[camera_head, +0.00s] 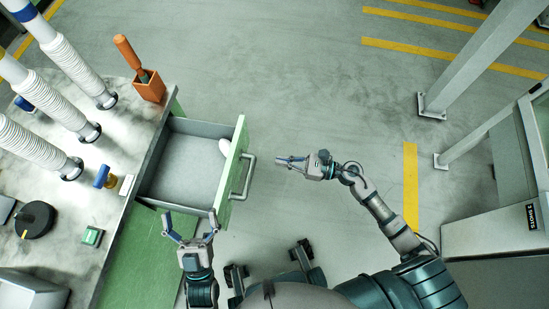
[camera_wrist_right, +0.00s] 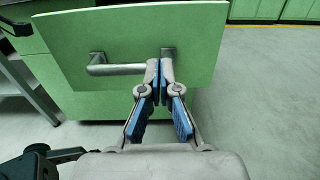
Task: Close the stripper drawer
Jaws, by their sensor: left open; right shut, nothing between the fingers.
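The drawer (camera_head: 186,171) is pulled out of the green cabinet under the worktop, and a small white rounded object (camera_head: 225,147) lies in its far front corner. Its green front panel with a metal handle (camera_head: 246,178) faces right in the head view. The handle also shows in the right wrist view (camera_wrist_right: 118,70). My right gripper (camera_head: 280,160) is shut and empty, pointing at the drawer front from the right, with a gap in the head view. In the wrist view its fingertips overlap the handle's right end; contact cannot be told. My left gripper (camera_head: 190,225) is open, at the drawer's near side.
The worktop (camera_head: 65,195) at left carries white ribbed hoses (camera_head: 75,65), an orange holder (camera_head: 149,88) with an orange-handled tool, a blue-handled stamp-like object (camera_head: 103,177) and a black round knob (camera_head: 35,219). Grey posts (camera_head: 470,60) stand at right. The floor behind my right gripper is clear.

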